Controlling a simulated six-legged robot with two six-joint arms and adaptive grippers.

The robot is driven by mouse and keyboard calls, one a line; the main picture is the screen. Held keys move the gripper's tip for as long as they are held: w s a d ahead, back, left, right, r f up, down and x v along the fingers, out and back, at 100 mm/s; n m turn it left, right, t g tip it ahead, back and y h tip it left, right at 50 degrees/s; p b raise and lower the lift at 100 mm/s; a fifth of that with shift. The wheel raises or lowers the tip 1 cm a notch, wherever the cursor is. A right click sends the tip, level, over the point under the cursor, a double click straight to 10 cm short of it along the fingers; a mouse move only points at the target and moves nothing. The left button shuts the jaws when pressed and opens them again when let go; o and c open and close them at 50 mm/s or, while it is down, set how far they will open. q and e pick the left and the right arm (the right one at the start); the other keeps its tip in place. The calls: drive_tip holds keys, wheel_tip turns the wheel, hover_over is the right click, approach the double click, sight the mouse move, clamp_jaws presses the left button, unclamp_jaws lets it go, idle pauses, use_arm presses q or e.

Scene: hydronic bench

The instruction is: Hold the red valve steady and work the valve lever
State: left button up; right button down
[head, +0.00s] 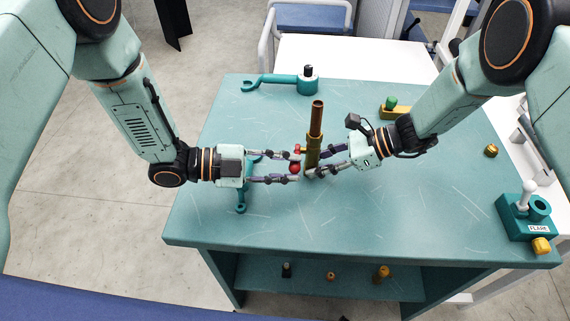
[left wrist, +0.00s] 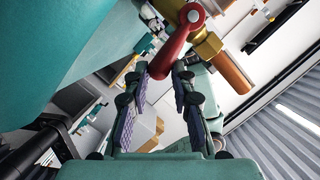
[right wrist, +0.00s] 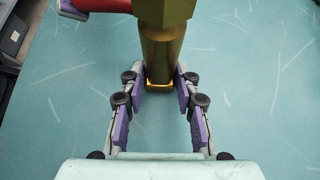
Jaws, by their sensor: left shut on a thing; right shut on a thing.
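The valve has a brass body (right wrist: 162,50) with a copper pipe (head: 317,118) standing up from it near the middle of the bench. Its red lever (left wrist: 178,48) points toward my left gripper. My left gripper (head: 296,168) is shut on the end of the red lever, which also shows in the left wrist view between the fingertips (left wrist: 165,72). My right gripper (head: 308,172) is shut on the lower brass part of the valve, and the right wrist view shows its fingers on both sides of it (right wrist: 160,82). The fingers partly hide the valve in the head view.
A teal wrench-like tool (head: 280,82) lies at the back of the teal bench (head: 390,215). A teal block labelled FLARE (head: 520,215) stands at the right edge. A green-topped brass fitting (head: 390,108) is behind my right gripper. The front middle of the bench is clear.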

use_arm(q)
drive_tip(key=shift+o, duration=0.2)
drive_tip(key=shift+f, duration=0.55)
drive_tip(key=o, duration=1)
drive_tip(key=v, duration=1.2)
use_arm(e)
drive_tip(key=c, duration=0.9)
unclamp_jaws()
drive_tip(key=shift+w+f, duration=0.1)
